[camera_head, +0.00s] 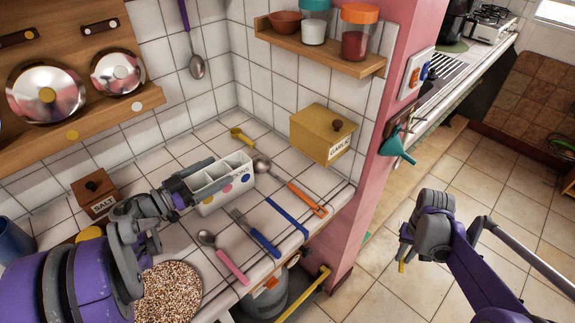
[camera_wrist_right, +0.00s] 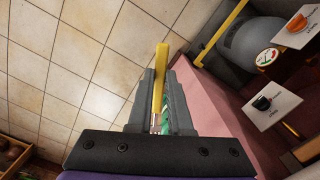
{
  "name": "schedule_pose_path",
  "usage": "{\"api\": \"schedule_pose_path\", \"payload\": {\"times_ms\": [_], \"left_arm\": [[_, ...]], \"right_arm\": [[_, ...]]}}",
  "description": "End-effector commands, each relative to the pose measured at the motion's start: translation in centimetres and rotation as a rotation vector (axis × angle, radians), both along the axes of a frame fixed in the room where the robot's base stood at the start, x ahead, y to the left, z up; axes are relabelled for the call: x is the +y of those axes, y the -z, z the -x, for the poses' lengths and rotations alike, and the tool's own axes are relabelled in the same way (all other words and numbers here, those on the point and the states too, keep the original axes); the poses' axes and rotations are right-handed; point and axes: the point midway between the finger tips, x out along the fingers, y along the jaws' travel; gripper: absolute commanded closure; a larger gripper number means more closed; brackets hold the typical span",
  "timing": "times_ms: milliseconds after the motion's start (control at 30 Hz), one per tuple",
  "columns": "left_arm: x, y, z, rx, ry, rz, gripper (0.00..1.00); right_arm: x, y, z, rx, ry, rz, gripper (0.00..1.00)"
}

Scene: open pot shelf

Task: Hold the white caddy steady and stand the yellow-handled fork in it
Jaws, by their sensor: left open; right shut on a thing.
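The white caddy (camera_head: 239,182) with coloured dots and several compartments stands upright on the tiled counter in the head view. My left gripper (camera_head: 192,184) is open at the caddy's left end, its fingers close to the walls; I cannot tell whether they touch. My right gripper (camera_head: 403,254) is out over the floor, right of the counter and far from the caddy. It is shut on a yellow handle, the yellow-handled fork (camera_wrist_right: 160,75), which sticks out past the fingertips in the right wrist view.
A pink spoon (camera_head: 232,267), blue fork (camera_head: 263,241), blue-handled utensil (camera_head: 287,216) and orange-handled utensil (camera_head: 308,200) lie before the caddy. A yellow utensil (camera_head: 241,136) lies behind it. A garlic box (camera_head: 318,136) and pink wall post (camera_head: 366,160) stand to the right.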

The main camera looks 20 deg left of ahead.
Motion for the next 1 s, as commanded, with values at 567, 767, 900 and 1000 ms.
{"api": "schedule_pose_path", "payload": {"times_ms": [567, 767, 900, 1000], "left_arm": [[0.02, -0.01, 0.03, 0.0, 0.0, 0.0, 0.68], [0.02, -0.01, 0.03, 0.0, 0.0, 0.0, 1.0], [0.02, -0.01, 0.03, 0.0, 0.0, 0.0, 1.0], [0.02, -0.01, 0.03, 0.0, 0.0, 0.0, 1.0]], "right_arm": [[0.0, 0.01, 0.0, 0.0, 0.0, 0.0, 1.0], [0.0, 0.0, 0.0, 0.0, 0.0, 0.0, 1.0], [0.0, 0.0, 0.0, 0.0, 0.0, 0.0, 1.0], [0.0, 0.0, 0.0, 0.0, 0.0, 0.0, 1.0]]}}
